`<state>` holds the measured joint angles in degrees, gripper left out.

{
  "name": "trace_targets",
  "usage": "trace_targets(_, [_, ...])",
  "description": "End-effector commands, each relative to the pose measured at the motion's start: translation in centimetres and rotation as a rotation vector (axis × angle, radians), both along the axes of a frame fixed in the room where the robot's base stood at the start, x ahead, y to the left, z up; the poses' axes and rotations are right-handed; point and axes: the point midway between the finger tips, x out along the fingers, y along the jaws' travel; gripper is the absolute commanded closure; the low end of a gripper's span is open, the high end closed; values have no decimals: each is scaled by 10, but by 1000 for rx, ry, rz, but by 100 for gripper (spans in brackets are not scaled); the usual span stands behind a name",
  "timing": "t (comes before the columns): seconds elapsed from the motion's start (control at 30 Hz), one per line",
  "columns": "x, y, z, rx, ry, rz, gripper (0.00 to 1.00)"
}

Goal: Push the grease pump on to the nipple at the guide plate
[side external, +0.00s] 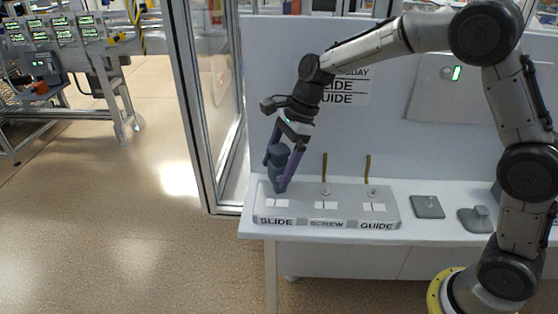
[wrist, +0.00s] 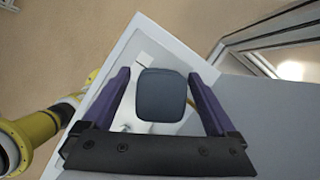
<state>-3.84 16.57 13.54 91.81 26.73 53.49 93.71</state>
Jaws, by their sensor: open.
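The grease pump, a dark blue-grey body (side external: 277,162), stands at the SLIDE end of the grey panel (side external: 300,190). In the wrist view its rounded top (wrist: 161,95) lies between the two purple fingers of my gripper (wrist: 158,78), with a gap on each side. My gripper (side external: 280,170) is open around the pump, pointing down from above. The GUIDE plate label (side external: 377,226) is at the panel's right end. A small fitting (side external: 372,192) with a brown upright hose stands above it. The pump's lower end and the SLIDE fitting are hidden.
The SCREW station (side external: 326,191), with another brown hose, lies between SLIDE and GUIDE. Two grey blocks (side external: 428,206) (side external: 475,218) lie right of the panel on the white table (side external: 405,238). A white back wall rises behind.

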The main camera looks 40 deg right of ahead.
Motion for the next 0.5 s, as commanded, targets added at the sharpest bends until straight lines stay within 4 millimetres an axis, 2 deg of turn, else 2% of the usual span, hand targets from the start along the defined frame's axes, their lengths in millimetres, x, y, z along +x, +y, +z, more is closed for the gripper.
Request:
trace_targets(0.1, [0, 0, 0, 0, 1, 0, 9])
trace_targets(0.5, [0, 0, 0, 0, 0, 0, 81])
